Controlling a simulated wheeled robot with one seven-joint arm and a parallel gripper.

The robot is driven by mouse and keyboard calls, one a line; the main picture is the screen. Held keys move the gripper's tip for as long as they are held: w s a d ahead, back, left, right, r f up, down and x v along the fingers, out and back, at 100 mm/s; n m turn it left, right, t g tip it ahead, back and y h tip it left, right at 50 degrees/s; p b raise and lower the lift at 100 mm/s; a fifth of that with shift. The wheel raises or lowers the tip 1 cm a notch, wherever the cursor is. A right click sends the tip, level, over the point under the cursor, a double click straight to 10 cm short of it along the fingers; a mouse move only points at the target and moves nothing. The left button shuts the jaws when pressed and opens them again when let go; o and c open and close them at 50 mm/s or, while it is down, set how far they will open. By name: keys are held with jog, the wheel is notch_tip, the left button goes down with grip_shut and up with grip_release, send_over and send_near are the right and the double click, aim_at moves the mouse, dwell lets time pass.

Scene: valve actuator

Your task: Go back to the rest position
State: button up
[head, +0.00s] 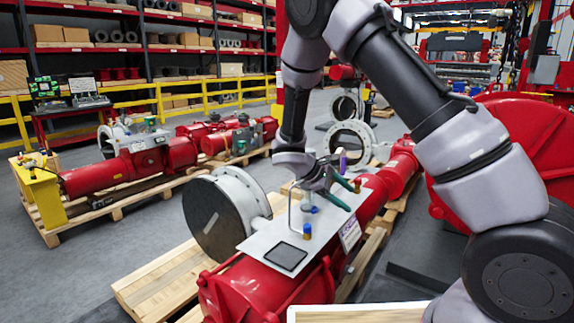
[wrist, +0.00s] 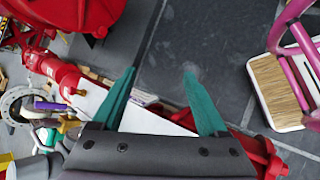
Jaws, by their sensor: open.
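My gripper (head: 350,198) is above the metal plate (head: 270,243) on the red valve actuator (head: 262,285) in the head view. Its two green fingers are apart with nothing between them, also in the wrist view (wrist: 159,73). A small blue and brass fitting (head: 307,231) stands on the plate, near a dark square pad (head: 286,257). A purple part (head: 343,161) shows just behind the gripper, and it appears at the left in the wrist view (wrist: 48,106). The gripper and wrist hide part of the plate's far end.
A round flange (head: 213,218) stands beside the actuator over a wooden pallet (head: 150,282). A large red body (head: 520,150) is close on the right. A brown-bristled, white-rimmed item (wrist: 278,92) and a pink frame (wrist: 297,52) lie right in the wrist view. Grey floor is open at left.

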jog(key=s+d+r+m+t+y, duration=0.2)
jog(key=s+r+m+y, duration=0.4)
jog(key=s+r, duration=0.5)
jog(key=s+d+r+m+t+y, duration=0.3)
jog(key=s+r+m, duration=0.7)
jog(key=r, duration=0.8)
jog(key=shift+s+d+r+y, duration=0.35)
jog(key=shift+s+d+y, duration=0.2)
jog(key=shift+d+y, duration=0.8)
